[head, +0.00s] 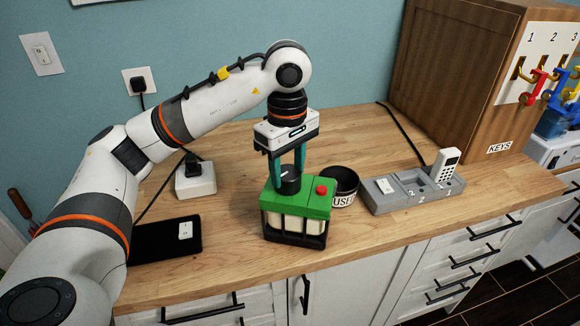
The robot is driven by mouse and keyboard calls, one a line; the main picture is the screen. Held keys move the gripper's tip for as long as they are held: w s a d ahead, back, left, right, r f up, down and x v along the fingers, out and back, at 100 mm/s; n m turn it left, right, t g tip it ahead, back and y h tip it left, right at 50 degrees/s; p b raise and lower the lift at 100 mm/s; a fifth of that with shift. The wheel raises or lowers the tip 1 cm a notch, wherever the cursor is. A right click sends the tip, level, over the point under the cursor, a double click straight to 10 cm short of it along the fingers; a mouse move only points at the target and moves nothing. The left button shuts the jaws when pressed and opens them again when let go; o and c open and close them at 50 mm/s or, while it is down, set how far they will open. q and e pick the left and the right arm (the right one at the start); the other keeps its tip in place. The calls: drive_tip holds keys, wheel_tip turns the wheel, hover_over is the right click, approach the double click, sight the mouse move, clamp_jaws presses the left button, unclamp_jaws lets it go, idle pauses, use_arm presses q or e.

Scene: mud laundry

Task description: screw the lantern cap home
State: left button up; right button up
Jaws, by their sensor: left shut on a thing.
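The lantern (297,197) stands upright on the wooden counter. It has a green top with a red button (321,190), pale panels and a black base. The black round cap (290,184) sits at the top of the lantern, towards its left side. My left gripper (288,174) points straight down from above, with its teal fingers shut on the cap from both sides. The threads and the seam under the cap are hidden, so I cannot tell how tightly it sits. My right gripper is not in view.
A black bowl marked USED (344,199) stands close to the lantern's right. Further right is a grey dock (404,204) with a white handset (445,162). A black pad (152,244) and a white box (195,186) lie left. The wooden key cabinet (455,60) stands back right.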

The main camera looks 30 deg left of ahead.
use_arm(q)
drive_tip(key=shift+f, duration=0.1)
drive_tip(key=shift+m, duration=1.5)
drive_tip(key=shift+a+b, duration=0.1)
drive_tip(key=shift+b, duration=0.2)
drive_tip(key=m, duration=0.3)
drive_tip(key=shift+f, duration=0.1)
drive_tip(key=o, duration=1.1)
drive_tip(key=c, duration=0.4)
drive_tip(key=shift+o, duration=0.2)
